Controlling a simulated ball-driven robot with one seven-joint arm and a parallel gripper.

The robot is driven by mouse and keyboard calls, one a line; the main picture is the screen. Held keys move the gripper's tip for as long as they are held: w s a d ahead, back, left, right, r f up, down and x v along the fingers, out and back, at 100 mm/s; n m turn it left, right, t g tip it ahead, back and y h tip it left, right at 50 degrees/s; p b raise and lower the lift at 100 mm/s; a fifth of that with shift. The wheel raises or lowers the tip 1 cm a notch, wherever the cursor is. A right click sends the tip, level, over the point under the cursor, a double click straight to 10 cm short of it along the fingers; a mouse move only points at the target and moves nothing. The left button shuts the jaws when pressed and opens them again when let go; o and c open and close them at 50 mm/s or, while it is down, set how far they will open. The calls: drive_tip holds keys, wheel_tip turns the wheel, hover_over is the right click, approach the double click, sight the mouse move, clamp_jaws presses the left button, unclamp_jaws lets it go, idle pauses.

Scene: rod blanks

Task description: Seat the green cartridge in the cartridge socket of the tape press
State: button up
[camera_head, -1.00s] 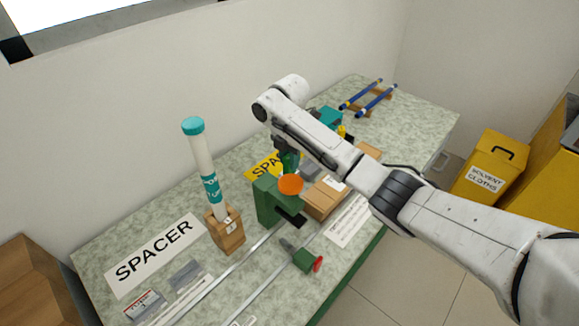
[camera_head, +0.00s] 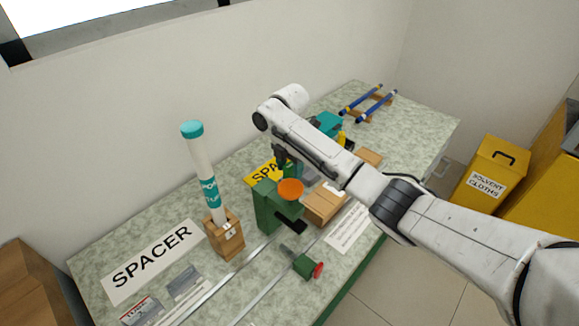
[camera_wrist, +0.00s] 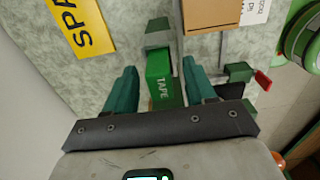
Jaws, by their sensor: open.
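A green block marked TAPE (camera_wrist: 163,90), which looks like the green cartridge, lies between the two teal fingers of my gripper (camera_wrist: 158,66) in the wrist view. The jaws are open, with a gap at the left finger and the right finger very close to the block. A grey-green part (camera_wrist: 158,32) adjoins its far end; I cannot tell whether the block sits in a socket. In the head view my gripper (camera_head: 286,164) is behind a green stand (camera_head: 265,207) with an orange cup (camera_head: 290,189). The arm and stand mostly hide the block there. I cannot clearly identify the tape press.
A cardboard box (camera_head: 322,209) stands right of the green stand. A tall white tube with teal bands (camera_head: 203,175) leans in a wooden block (camera_head: 226,239) at left. Rails and a red-knobbed green stop (camera_head: 305,265) lie in front. A teal device (camera_head: 327,124) stands behind the arm.

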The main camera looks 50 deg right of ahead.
wheel_tip(320, 180, up, 12)
drive_tip(key=p, duration=0.1)
drive_tip(key=shift+r, duration=0.2)
drive_tip(key=a+f+m+t+y, duration=0.1)
drive_tip(key=a+f, duration=0.2)
drive_tip(key=a, duration=0.3)
drive_tip(key=a+f+m+y, duration=0.1)
drive_tip(key=a+f+m, duration=0.1)
drive_tip(key=a+f, duration=0.35)
drive_tip(key=s+a+f+m+t+y, duration=0.1)
drive_tip(key=s+a+f+m, duration=0.45)
drive_tip(key=s+a, duration=0.45)
drive_tip(key=s+a+f+m, duration=0.2)
drive_tip(key=s+f+m, duration=0.3)
drive_tip(key=s, duration=0.5)
drive_tip(key=s+d+f+m+g+h, duration=0.1)
drive_tip(key=s+d+m+h, duration=0.2)
drive_tip(key=s, duration=1.2)
drive_tip(key=d+m, duration=0.2)
drive_tip(key=d, duration=0.1)
drive_tip(key=shift+d+m, duration=0.15)
drive_tip(key=shift+m, duration=0.2)
drive_tip(key=shift+w+f, duration=0.1)
drive_tip(key=shift+f, duration=0.1)
